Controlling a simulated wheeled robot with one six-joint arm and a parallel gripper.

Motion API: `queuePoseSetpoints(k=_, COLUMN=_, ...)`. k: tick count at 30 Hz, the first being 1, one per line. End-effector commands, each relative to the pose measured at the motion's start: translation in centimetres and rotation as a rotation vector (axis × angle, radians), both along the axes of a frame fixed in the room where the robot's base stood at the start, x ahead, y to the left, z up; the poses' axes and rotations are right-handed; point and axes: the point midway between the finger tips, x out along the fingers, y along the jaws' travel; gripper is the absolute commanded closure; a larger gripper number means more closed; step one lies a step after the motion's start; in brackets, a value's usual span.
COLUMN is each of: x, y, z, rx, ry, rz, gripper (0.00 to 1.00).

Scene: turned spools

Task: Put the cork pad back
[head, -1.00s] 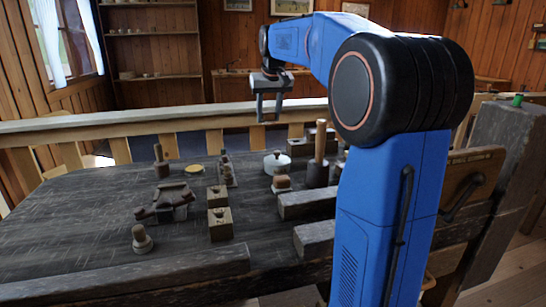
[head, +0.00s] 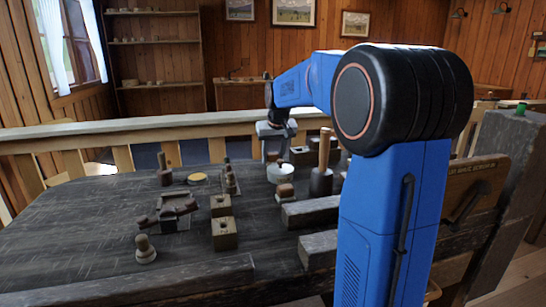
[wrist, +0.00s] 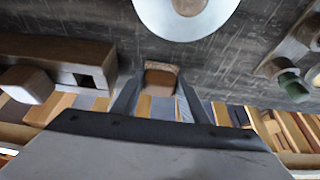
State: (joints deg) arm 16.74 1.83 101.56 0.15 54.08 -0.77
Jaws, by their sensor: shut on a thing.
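My gripper (head: 274,153) is low at the far edge of the dark table, behind the white round pot (head: 280,173). In the wrist view my gripper (wrist: 161,80) has its fingers either side of a small brown block (wrist: 162,76) with a paler tan edge. I take this block to be the cork pad, though its material is hard to tell. It also shows small and partly hidden in the head view (head: 272,157). The fingers are shut on it. Whether it touches the table is unclear.
The pot's white lid (wrist: 165,18) is close to my gripper. A dark mallet (head: 321,181) stands to the right. A yellow disc (head: 197,178) and a holed wooden block (head: 224,234) sit left of the pot. A pale rail (head: 130,127) runs behind; the table's left is largely clear.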

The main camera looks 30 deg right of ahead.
Motion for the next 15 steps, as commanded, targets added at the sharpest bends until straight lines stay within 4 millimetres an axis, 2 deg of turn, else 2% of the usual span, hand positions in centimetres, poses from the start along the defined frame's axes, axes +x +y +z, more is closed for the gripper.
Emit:
queuePoseSetpoints(k=11, x=0.0, y=0.0, z=-0.38, rx=0.0, ry=-0.001, rz=0.0, gripper=0.81)
queuePoseSetpoints(k=12, x=0.0, y=0.0, z=-0.34, rx=0.0, ry=-0.001, rz=0.0, gripper=0.51)
queuePoseSetpoints(k=13, x=0.01, y=0.0, z=-0.33, rx=0.0, ry=-0.001, rz=0.0, gripper=0.43)
queuePoseSetpoints(k=15, x=0.0, y=0.0, z=-0.34, rx=0.0, ry=-0.001, rz=0.0, gripper=0.41)
